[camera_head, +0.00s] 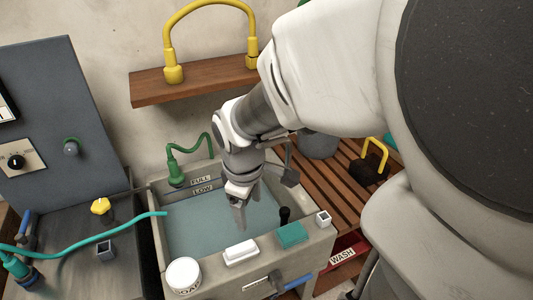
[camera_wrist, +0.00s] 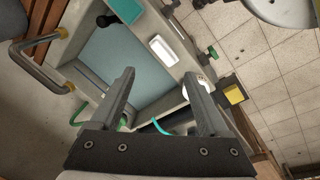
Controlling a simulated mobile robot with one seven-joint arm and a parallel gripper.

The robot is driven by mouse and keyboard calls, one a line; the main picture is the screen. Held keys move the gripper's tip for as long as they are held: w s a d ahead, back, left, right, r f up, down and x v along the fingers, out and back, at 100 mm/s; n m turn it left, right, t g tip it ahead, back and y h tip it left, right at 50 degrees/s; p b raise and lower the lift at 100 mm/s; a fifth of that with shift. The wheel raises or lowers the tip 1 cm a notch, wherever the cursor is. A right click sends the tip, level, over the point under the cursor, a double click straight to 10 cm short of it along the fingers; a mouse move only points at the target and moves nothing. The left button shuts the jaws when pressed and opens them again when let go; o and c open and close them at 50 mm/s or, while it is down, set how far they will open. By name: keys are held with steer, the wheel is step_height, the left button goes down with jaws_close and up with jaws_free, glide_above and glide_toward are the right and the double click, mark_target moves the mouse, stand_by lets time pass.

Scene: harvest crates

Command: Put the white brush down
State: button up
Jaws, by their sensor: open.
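The white brush (camera_head: 240,252) lies on the front rim of the grey water basin (camera_head: 208,267), between a round white soap pot and a teal block. In the wrist view the white brush (camera_wrist: 163,50) lies on the rim beyond my fingertips, apart from them. My gripper (camera_head: 241,214) points down over the water, behind the brush. In the wrist view my gripper (camera_wrist: 159,76) has its two fingers wide apart with nothing between them.
The soap pot (camera_head: 184,275) and teal block (camera_head: 291,234) share the front rim with the brush. A black knob (camera_head: 284,214) and a small white square holder (camera_head: 323,219) are at the right. A blue-handled tap (camera_head: 292,283) sticks out in front. A teal hose (camera_head: 95,238) crosses the left bench.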

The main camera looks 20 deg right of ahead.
steer(key=s+a+r+m+t+y, duration=0.1)
steer(key=s+r+m+t, duration=0.2)
steer(key=s+r+m, duration=0.5)
step_height(320, 180, up, 3)
steer(key=shift+s+a+r+m+t, duration=0.1)
steer(key=shift+s+a+m+t, duration=0.1)
steer(key=shift+m+t, duration=0.15)
stand_by(0.7)
